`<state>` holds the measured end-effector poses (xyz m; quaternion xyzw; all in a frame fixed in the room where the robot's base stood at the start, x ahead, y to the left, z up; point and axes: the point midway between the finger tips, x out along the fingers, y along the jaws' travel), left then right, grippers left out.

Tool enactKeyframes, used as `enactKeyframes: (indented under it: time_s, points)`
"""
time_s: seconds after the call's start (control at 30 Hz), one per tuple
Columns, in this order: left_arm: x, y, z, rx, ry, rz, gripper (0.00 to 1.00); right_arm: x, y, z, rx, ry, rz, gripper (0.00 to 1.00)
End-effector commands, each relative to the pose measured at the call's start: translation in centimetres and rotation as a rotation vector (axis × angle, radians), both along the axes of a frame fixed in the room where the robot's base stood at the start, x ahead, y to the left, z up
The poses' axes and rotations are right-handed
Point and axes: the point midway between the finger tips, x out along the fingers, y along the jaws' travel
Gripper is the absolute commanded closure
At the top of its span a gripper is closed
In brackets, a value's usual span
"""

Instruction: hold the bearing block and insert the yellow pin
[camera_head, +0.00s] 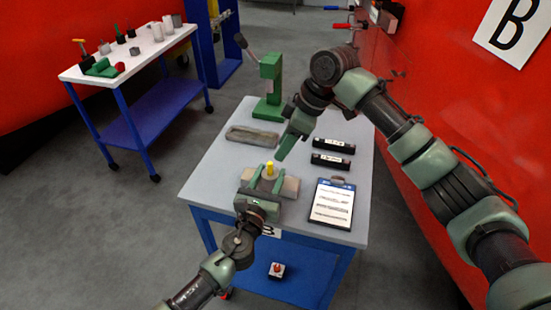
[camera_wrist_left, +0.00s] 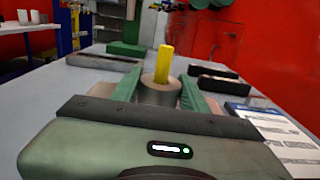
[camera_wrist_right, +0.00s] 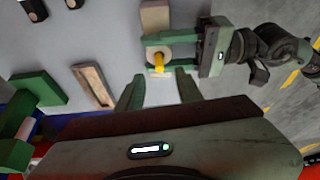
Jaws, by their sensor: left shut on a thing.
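The bearing block (camera_head: 291,187) is a grey-beige base with a round boss (camera_wrist_left: 158,92), on the near part of the table. My left gripper (camera_head: 266,180) is shut on it, one finger on each side of the boss. The yellow pin (camera_head: 270,167) stands up out of the top of the boss, leaning slightly in the left wrist view (camera_wrist_left: 165,62). How deep it sits is hidden. My right gripper (camera_head: 284,150) is above the table, just behind the pin. In the right wrist view its fingers (camera_wrist_right: 158,90) are apart and empty, with the pin (camera_wrist_right: 160,62) beyond their tips.
A grey tray (camera_head: 252,136) and a green press (camera_head: 269,85) stand farther back on the table (camera_head: 210,172). Two black boxes (camera_head: 332,146) and a clipboard (camera_head: 332,204) lie on the right. A white-topped cart (camera_head: 135,58) with parts stands at far left.

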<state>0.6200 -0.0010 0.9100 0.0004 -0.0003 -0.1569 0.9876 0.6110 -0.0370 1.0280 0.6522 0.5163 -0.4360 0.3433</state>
Motion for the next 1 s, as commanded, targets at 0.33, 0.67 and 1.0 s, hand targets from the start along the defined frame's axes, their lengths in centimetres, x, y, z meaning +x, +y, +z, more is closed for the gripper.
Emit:
enactKeyframes:
  time_s: [0.33, 0.67, 1.0]
  points:
    - [0.0, 0.0, 0.1, -0.002, 0.0, 0.001, 1.0, -0.3, -1.3, 3.3, 0.002, -0.002, -0.001, 0.64]
    - [0.0, 0.1, 0.1, -0.001, 0.0, 0.002, 1.0, -0.3, -1.3, 3.3, 0.002, -0.002, -0.001, 0.64]
    - [0.0, 0.1, 0.0, 0.0, 0.0, 0.001, 0.31, -0.3, -1.2, 3.3, 0.002, -0.003, 0.0, 0.64]
